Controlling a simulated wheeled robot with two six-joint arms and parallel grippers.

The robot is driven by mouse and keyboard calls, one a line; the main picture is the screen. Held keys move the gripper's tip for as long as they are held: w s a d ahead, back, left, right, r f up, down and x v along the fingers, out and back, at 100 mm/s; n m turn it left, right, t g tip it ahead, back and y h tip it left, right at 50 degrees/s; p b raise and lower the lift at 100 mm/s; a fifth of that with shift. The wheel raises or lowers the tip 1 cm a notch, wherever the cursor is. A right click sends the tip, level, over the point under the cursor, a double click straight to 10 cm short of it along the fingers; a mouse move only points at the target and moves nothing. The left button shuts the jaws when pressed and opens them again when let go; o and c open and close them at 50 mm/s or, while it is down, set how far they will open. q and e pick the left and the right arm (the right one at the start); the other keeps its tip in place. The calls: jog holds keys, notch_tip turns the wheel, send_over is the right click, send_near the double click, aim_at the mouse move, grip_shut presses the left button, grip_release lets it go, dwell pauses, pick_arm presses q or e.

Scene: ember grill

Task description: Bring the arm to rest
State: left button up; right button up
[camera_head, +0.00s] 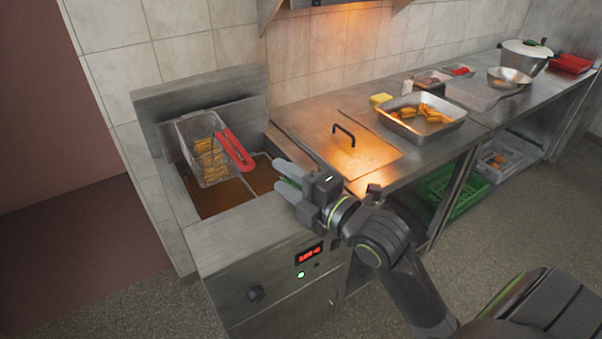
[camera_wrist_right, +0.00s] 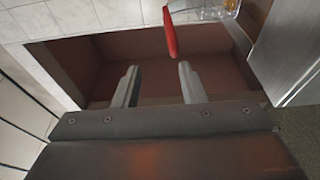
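My right gripper (camera_head: 282,178) hangs over the right side of the fryer, in front of the red basket handle. In the right wrist view its two fingers (camera_wrist_right: 157,86) stand apart with nothing between them. The wire fry basket (camera_head: 207,150) with yellow fries hangs at the fryer's back left, and its red handle (camera_head: 235,149) points toward the gripper, apart from it. The handle also shows in the right wrist view (camera_wrist_right: 170,35), beyond the fingers. My left gripper is not seen in either view.
The fryer (camera_head: 230,237) has a lit red display and a green light. A lid with a black handle (camera_head: 344,134) lies on the counter. A metal tray (camera_head: 457,127) holds fried pieces. A pot (camera_head: 527,55), a bowl (camera_head: 510,77) and a green crate (camera_head: 436,190) are further right.

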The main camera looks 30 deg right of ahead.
jog(key=p+v, duration=0.2)
jog(key=v, duration=0.1)
jog(key=shift+s, duration=0.1)
jog(key=shift+d, duration=0.1)
